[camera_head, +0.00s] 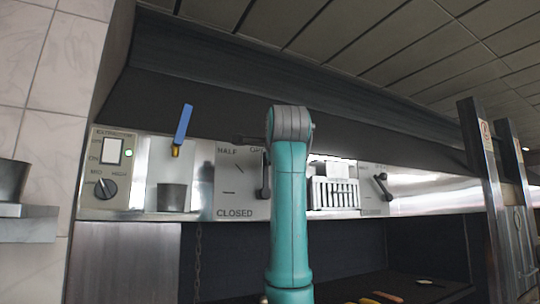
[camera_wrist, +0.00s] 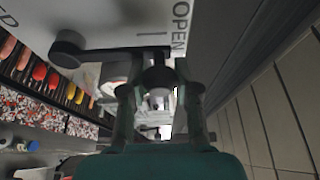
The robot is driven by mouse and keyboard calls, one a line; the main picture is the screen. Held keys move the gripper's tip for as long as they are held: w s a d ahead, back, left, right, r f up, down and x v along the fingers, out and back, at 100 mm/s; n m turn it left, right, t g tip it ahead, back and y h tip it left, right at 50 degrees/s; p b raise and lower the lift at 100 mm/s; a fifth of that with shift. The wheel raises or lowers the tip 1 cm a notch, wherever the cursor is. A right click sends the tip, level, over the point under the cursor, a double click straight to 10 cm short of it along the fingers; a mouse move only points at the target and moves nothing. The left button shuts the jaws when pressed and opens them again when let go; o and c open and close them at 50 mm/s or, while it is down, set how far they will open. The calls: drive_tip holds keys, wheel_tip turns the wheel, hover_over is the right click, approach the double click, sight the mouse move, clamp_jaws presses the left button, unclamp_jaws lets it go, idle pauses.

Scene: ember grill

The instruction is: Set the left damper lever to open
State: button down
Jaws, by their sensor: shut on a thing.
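The left damper plate (camera_head: 230,180) is light metal with HALF, CLOSED and a partly hidden OPEN label. Its dark lever (camera_head: 265,177) points up from a pivot at the plate's right side, toward the OPEN label. In the wrist view the lever (camera_wrist: 110,54) runs from its round pivot to a knob (camera_wrist: 160,76) beside the OPEN lettering and its tick mark. My gripper (camera_wrist: 158,92) is shut on the lever's knob, with a finger on each side. In the head view my teal arm hides the gripper and part of the plate.
An extractor panel (camera_head: 108,172) and a blue-handled tap (camera_head: 182,130) are to the left. A second damper lever (camera_head: 383,187) is to the right. A dark hood overhangs above. The wrist view shows food on a grill (camera_wrist: 40,75) and coals.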

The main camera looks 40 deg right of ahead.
idle(0.4)
drive_tip(key=c, duration=0.8)
unclamp_jaws()
drive_tip(key=shift+d, duration=0.1)
drive_tip(key=v, duration=1.2)
